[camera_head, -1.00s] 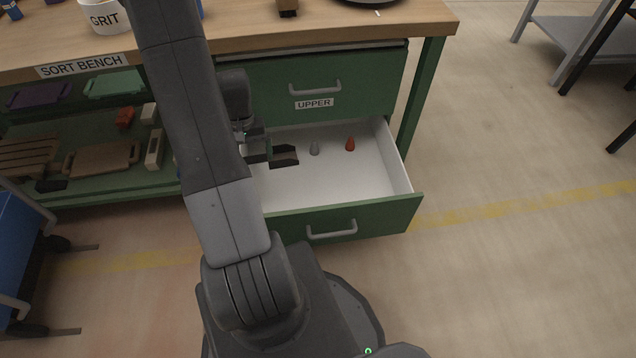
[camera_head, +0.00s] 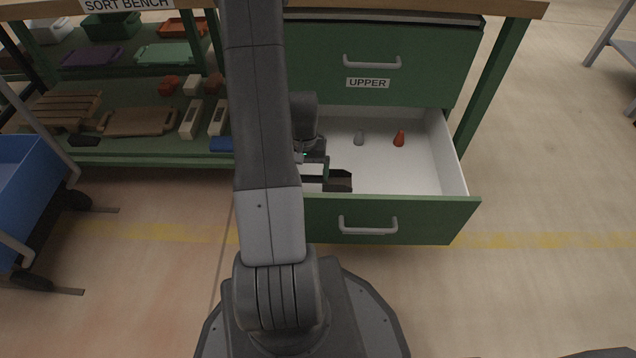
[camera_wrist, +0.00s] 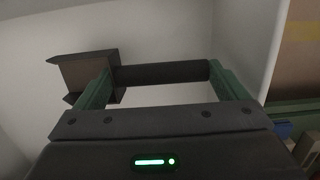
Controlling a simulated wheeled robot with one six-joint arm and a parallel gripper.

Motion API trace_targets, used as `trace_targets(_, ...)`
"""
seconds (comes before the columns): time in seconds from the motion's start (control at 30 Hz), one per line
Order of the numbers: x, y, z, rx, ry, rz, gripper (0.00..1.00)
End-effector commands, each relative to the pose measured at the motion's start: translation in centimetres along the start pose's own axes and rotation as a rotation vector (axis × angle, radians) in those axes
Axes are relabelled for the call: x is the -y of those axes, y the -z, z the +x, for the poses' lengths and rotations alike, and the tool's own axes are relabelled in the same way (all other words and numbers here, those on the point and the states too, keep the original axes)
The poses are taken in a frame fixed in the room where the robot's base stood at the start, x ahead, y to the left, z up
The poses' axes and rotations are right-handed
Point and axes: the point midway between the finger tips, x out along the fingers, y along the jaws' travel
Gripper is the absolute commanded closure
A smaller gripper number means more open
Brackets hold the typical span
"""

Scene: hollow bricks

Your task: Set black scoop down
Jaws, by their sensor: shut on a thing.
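The black scoop (camera_head: 340,182) is in my gripper (camera_head: 325,172), over the left part of the open drawer's white inside (camera_head: 400,178). In the wrist view the scoop (camera_wrist: 160,73) has its dark handle spanning between my two green fingers, with its brownish-black head at the left finger. My gripper is shut on the scoop. Whether the scoop touches the drawer floor, I cannot tell. My arm hides the left side of the drawer.
The drawer's right half is otherwise clear. The shut UPPER drawer (camera_head: 385,65) is above. Shelves with bricks (camera_head: 191,119) and a blue cart (camera_head: 18,185) are left.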

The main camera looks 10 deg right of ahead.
Motion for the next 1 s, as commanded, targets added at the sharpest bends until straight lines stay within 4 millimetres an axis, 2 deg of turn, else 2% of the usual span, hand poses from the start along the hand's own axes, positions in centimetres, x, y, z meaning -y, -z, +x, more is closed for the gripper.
trace_targets(0.03, 0.0, 0.2, 1.5, 0.001, 0.0, 0.0, 0.4)
trace_targets(0.27, 0.0, 0.6, 3.8, 0.0, 0.0, 0.0, 0.4)
trace_targets(0.43, 0.0, 0.9, 6.2, 0.001, 0.0, 0.0, 0.4)
trace_targets(0.83, 0.0, 1.0, 6.7, -0.001, 0.0, 0.0, 0.4)
trace_targets(0.87, 0.0, 1.0, 6.5, -0.001, 0.0, 0.0, 0.01)
trace_targets(1.0, 0.0, 1.0, 6.5, -0.001, 0.0, 0.0, 0.0)
